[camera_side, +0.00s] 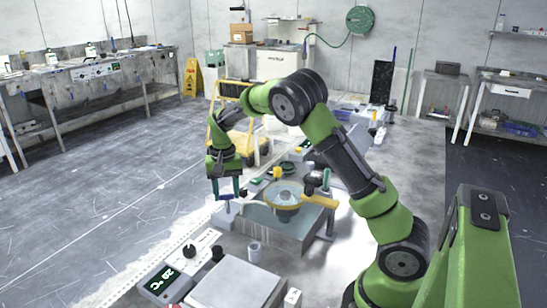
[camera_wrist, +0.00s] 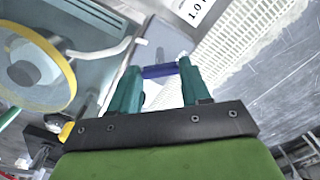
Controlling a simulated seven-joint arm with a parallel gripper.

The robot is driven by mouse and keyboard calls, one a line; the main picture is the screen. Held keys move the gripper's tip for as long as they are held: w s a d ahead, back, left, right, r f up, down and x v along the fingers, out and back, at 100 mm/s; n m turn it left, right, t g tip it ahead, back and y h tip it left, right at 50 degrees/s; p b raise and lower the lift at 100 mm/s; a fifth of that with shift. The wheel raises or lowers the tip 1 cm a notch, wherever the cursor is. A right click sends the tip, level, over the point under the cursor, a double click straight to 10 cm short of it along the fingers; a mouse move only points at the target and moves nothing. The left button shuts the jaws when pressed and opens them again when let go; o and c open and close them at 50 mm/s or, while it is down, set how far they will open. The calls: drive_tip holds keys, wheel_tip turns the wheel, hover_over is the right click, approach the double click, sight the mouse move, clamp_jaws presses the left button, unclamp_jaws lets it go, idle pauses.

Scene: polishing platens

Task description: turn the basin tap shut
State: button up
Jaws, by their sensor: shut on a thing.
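My gripper (camera_side: 226,196) points down at the left edge of the water basin (camera_side: 279,242). In the wrist view its two teal fingers (camera_wrist: 160,76) stand either side of a blue bar-shaped tap handle (camera_wrist: 160,71) and are shut on it. The handle lies crosswise between the fingertips. A white curved spout (camera_wrist: 100,53) reaches from beside the handle over the basin in the wrist view. The tap body is mostly hidden by the fingers. I cannot tell whether water runs from the spout.
A yellow ring with a grey disc (camera_side: 285,196) sits over the basin, close to my gripper's right. A temperature display box (camera_side: 165,283) and a pale flat-topped block (camera_side: 236,285) stand in front. Open floor (camera_side: 110,195) lies to the left.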

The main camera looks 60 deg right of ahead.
sight(227, 195)
drive_tip(key=m, duration=0.4)
drive_tip(key=shift+r+m, duration=0.1)
drive_tip(key=shift+m, duration=2.1)
drive_tip(key=o, duration=1.1)
drive_tip(key=shift+c, duration=0.2)
wheel_tip(227, 195, up, 17)
